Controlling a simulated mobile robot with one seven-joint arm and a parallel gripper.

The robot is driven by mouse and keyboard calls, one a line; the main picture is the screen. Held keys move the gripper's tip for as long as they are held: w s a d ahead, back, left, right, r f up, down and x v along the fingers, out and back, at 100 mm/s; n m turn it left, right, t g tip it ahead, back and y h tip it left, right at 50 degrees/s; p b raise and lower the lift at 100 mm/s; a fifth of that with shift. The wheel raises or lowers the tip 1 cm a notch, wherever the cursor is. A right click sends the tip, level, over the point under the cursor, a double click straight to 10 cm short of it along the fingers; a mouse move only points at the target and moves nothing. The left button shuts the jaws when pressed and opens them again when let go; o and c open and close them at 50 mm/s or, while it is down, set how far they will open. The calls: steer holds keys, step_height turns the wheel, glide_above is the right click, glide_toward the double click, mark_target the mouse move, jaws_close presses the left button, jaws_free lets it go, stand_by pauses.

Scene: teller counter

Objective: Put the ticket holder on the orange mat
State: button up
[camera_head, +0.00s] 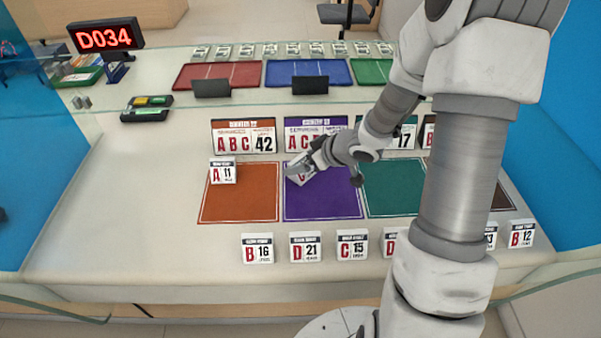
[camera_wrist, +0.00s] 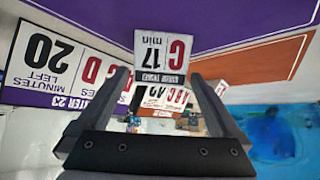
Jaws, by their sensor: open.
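A small white ticket holder marked C 17 (camera_wrist: 160,50) stands at the upper left of the purple mat (camera_head: 322,205). In the head view this ticket holder (camera_head: 302,180) is partly hidden by my gripper (camera_head: 307,166). In the wrist view my gripper (camera_wrist: 159,78) is open, with the ticket holder ahead between its two fingertips; I cannot tell whether they touch it. The orange mat (camera_head: 240,200) lies just left of the purple one. Another ticket holder, A 11 (camera_head: 222,171), stands at its upper left corner. The orange mat also shows in the wrist view (camera_wrist: 270,62).
Counter signs stand behind the mats, including the orange-topped sign (camera_head: 244,136) and the purple-topped sign (camera_wrist: 55,72). Several ticket holders, such as B 16 (camera_head: 258,248), line the front. A green mat (camera_head: 392,188) lies to the right. Most of the orange mat is clear.

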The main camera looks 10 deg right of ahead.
steer(key=shift+x, duration=0.8)
steer(key=shift+c, duration=0.2)
steer(key=c, duration=1.3)
